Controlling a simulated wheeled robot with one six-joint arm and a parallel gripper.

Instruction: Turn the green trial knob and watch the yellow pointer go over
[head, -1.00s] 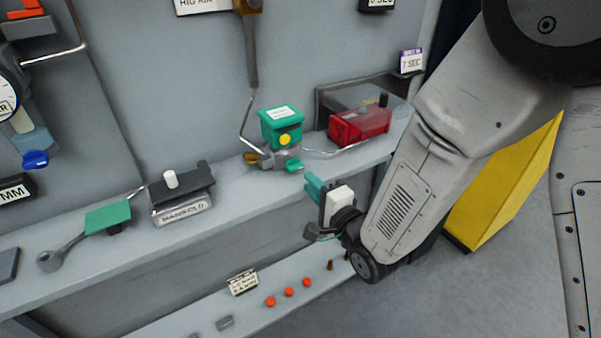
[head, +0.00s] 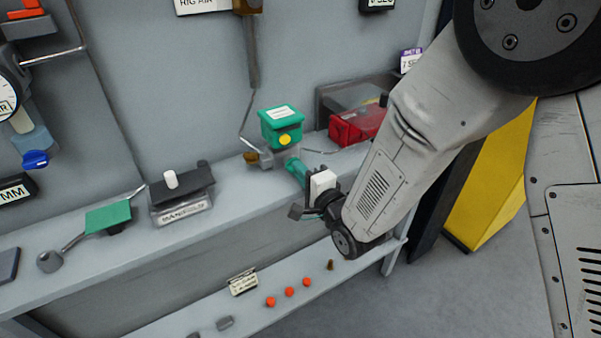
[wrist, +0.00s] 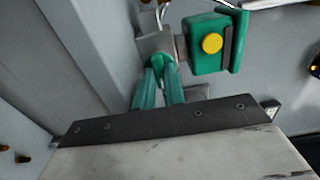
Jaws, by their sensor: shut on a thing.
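The green actuator box (head: 281,124) sits on a grey valve body on the bench shelf, its white label on top. A round yellow disc (head: 285,140), which seems to be the pointer, is on its front; it also shows in the wrist view (wrist: 212,43). My gripper (head: 294,168) has green fingers and reaches the valve body from the lower right. In the wrist view, the two fingers (wrist: 157,72) converge at the valve body, shut on the small green trial knob, which they mostly hide. Which way the yellow disc points cannot be told.
A red block (head: 355,126) stands close by on the right, partly behind my arm. A black manifold block (head: 182,192) and a flat green piece (head: 108,217) are to the left on the shelf. Several orange buttons (head: 289,292) line the lower ledge.

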